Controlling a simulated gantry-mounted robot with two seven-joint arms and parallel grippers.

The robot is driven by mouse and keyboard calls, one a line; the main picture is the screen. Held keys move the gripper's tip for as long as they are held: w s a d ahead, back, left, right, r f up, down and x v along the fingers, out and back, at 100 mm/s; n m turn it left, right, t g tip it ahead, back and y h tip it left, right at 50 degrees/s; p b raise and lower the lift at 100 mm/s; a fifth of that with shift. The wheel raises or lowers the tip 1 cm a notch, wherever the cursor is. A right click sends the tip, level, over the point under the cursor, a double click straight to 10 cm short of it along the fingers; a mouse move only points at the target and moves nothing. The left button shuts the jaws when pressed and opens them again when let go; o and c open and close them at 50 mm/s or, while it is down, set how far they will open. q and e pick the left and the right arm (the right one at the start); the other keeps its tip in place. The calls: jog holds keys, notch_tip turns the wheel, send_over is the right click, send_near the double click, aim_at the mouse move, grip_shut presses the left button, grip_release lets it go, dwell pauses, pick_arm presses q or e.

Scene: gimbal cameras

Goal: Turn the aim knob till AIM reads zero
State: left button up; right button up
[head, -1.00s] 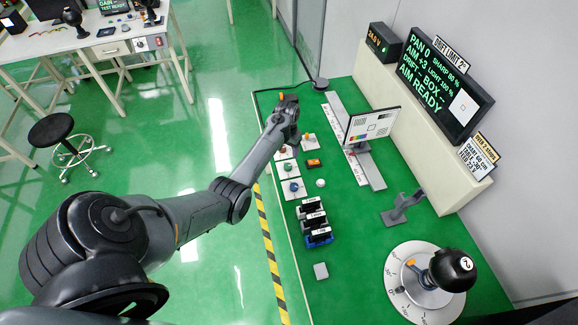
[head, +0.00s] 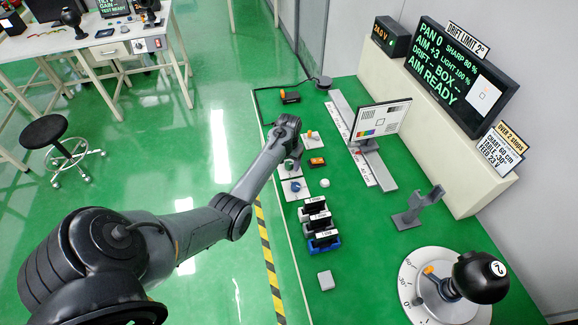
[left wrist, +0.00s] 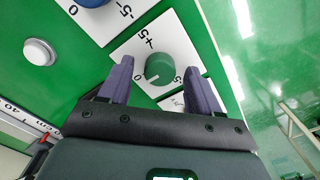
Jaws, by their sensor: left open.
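In the left wrist view, a green knob (left wrist: 159,68) with a pale pointer line sits on a white plate (left wrist: 140,42) marked +5 and -5. My left gripper (left wrist: 158,76) is open, with one finger on each side of this knob. I cannot tell whether the fingers touch it. A blue knob (left wrist: 92,2) shows on a neighbouring plate. In the head view my left gripper (head: 290,150) is over the row of knob plates, its fingers mostly hidden. The screen (head: 452,75) reads PAN 0, AIM +3 and AIM READY. My right gripper is out of view.
A white round button (left wrist: 39,51) is beside the plates. A chart board (head: 381,117) stands on a rail behind them. Several labelled blocks (head: 318,222), a grey stand (head: 415,208) and a dial with a black ball-shaped device (head: 480,278) are nearer. Green bench is clear between them.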

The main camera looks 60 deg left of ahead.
pick_arm(q)
jog(key=shift+f, duration=0.1)
jog(key=c, duration=1)
jog(key=shift+r+n+p, duration=0.2)
jog(key=shift+n+p, duration=0.8)
jog(key=shift+p, duration=0.35)
jog(key=shift+c, duration=0.2)
jog(key=n+p, duration=0.2)
jog(key=shift+n, duration=0.3)
jog(key=n+p, duration=0.1)
jog(key=n, duration=0.2)
jog(key=shift+f+p, duration=0.15)
jog(key=shift+p, duration=0.2)
jog(key=n, duration=0.3)
jog(key=shift+n+p, duration=0.3)
jog(key=shift+f+n, duration=0.1)
jog(key=shift+n, duration=0.2)
